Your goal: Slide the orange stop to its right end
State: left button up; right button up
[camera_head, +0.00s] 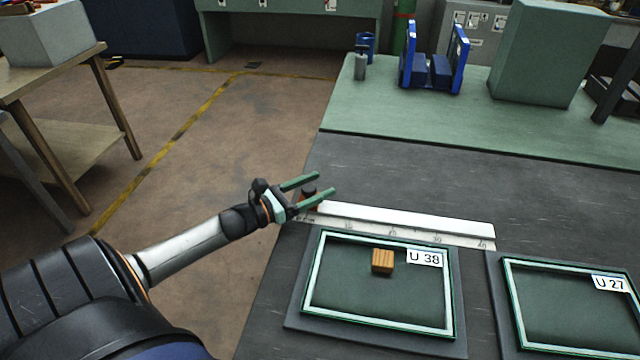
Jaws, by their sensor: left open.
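The orange stop (310,206), with a dark knob on top, is at the left end of a white ruled rail (410,220) on the dark bench. Part of the stop is hidden by my left gripper. My left gripper (326,187) is open, its two green fingers pointing right. The stop's dark knob shows between the fingers; I cannot tell whether they touch it. The rail runs right with scale numbers along its front edge, and its top is clear. My right gripper is not in view.
In front of the rail lies a framed tray (313,290) labelled U 38 with a wooden block (382,261) in it. A second tray (515,300) labelled U 27 is at the right. A blue holder (434,72) and a green box (540,55) stand behind.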

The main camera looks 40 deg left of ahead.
pick_arm(q)
jog(key=shift+w+d, duration=0.15)
jog(key=shift+w, duration=0.45)
grip_shut()
dwell(0.3)
dwell(0.9)
